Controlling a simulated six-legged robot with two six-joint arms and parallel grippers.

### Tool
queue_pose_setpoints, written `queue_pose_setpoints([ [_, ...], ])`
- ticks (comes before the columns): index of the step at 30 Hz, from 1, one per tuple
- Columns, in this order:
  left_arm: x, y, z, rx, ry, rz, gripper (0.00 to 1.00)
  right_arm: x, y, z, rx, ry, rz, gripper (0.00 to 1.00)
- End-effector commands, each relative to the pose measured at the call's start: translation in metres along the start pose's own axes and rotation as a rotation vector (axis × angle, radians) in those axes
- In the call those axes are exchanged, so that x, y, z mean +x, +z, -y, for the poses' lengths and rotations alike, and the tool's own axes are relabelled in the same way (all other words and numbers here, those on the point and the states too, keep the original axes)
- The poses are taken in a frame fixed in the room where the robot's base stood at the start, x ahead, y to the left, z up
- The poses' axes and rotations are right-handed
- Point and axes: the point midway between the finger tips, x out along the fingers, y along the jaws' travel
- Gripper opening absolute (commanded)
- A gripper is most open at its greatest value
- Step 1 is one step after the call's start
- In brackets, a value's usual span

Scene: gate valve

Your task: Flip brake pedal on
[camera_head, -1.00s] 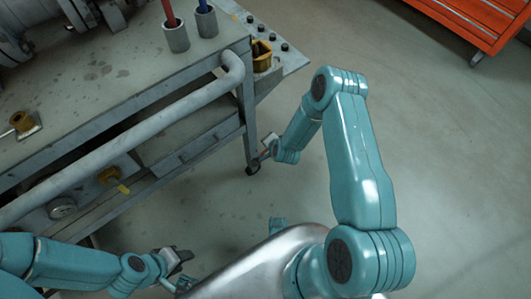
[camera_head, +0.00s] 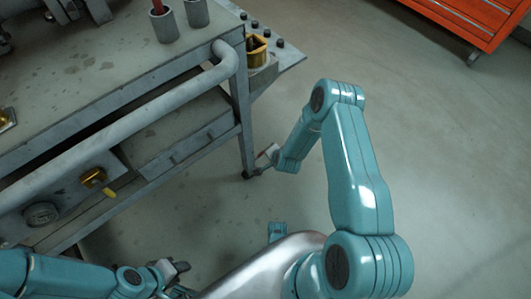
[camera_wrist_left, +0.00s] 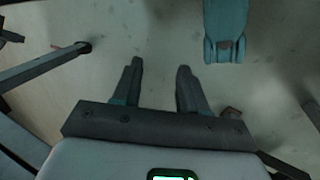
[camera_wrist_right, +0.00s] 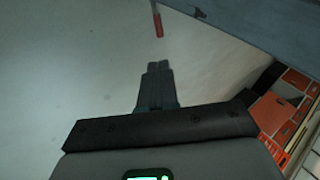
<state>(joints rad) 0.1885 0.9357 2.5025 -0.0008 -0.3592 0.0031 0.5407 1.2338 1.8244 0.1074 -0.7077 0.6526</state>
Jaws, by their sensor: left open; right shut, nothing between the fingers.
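No brake pedal can be clearly made out. The grey cart (camera_head: 130,62) stands on legs, and a dark caster (camera_head: 247,174) shows at the foot of its near right leg. My right gripper (camera_head: 268,156) is beside that leg, low down; in the right wrist view its fingers (camera_wrist_right: 158,68) are together and empty. A small red-ended bar (camera_wrist_right: 156,22) lies ahead of them, apart; I cannot tell whether it is the pedal. My left gripper (camera_head: 180,268) is at the lower left, apart from the cart. In the left wrist view its fingers (camera_wrist_left: 160,72) are apart with bare floor between.
A grey rail (camera_head: 120,130) runs along the cart's side. The lower shelf holds a gauge (camera_head: 41,214) and a brass valve with a yellow handle (camera_head: 93,178). Grey cups (camera_head: 166,27) stand on top. An orange cabinet (camera_head: 470,18) is far right. The floor between is clear.

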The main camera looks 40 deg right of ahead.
Motion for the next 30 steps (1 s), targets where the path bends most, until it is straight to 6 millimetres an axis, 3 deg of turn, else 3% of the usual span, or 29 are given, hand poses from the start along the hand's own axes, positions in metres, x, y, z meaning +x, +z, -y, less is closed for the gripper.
queue_pose_setpoints([
  [9, 0.032, -0.008, 0.017, -0.021, -0.002, -0.020, 0.43, 0.072, 0.002, -0.004, 0.000, -0.002, -0.001, 0.00],
  [15, 0.051, -0.021, 0.024, -0.015, -0.002, -0.064, 0.43, 0.109, 0.002, -0.003, 0.000, -0.002, -0.001, 0.00],
  [21, 0.061, -0.031, 0.027, -0.006, -0.001, -0.096, 0.43, 0.127, 0.001, -0.001, 0.001, -0.001, -0.001, 0.00],
  [30, 0.061, -0.034, 0.027, -0.004, 0.000, -0.104, 0.43, 0.129, 0.000, 0.000, 0.000, 0.000, 0.000, 0.00],
])
